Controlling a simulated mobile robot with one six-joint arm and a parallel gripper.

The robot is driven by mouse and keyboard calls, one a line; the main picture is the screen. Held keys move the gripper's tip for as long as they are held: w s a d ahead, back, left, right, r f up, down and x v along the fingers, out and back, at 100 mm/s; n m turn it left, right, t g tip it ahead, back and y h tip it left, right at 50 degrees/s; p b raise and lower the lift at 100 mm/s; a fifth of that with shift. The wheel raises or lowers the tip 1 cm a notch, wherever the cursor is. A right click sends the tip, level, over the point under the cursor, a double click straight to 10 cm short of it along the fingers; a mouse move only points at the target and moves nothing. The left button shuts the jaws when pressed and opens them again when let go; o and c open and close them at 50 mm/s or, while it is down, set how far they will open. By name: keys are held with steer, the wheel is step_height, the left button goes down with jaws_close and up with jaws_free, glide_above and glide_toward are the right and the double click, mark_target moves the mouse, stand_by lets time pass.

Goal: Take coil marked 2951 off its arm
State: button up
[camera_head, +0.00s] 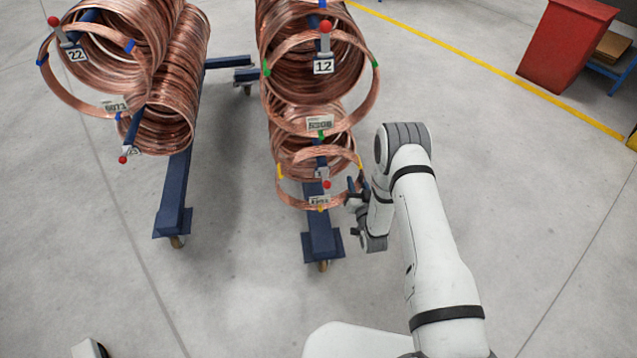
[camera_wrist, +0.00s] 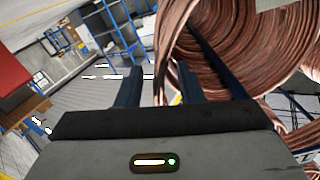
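Two coils hang one above the other on the right rack in the head view. The lower coil (camera_head: 290,192) has yellow bands and a small white label too small to read for certain, so I cannot confirm it is 2951. My gripper (camera_head: 353,187) is at this coil's right side. In the wrist view my gripper (camera_wrist: 158,82) has its two dark fingers apart, open. Copper strands (camera_wrist: 175,55) rise just beyond the fingers, with a yellow band near the right finger. I cannot tell whether the coil's rim lies between the fingers.
The upper right coil (camera_head: 318,85) has green bands and hangs on the arm tagged 12. More coils (camera_head: 172,95) hang on the left rack. Blue rack legs (camera_head: 320,235) stand on casters. A red cabinet (camera_head: 565,45) is far right. Floor between the racks is clear.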

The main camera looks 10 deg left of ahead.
steer(key=shift+c, duration=0.3)
jaws_close()
steer(key=shift+r, duration=0.1)
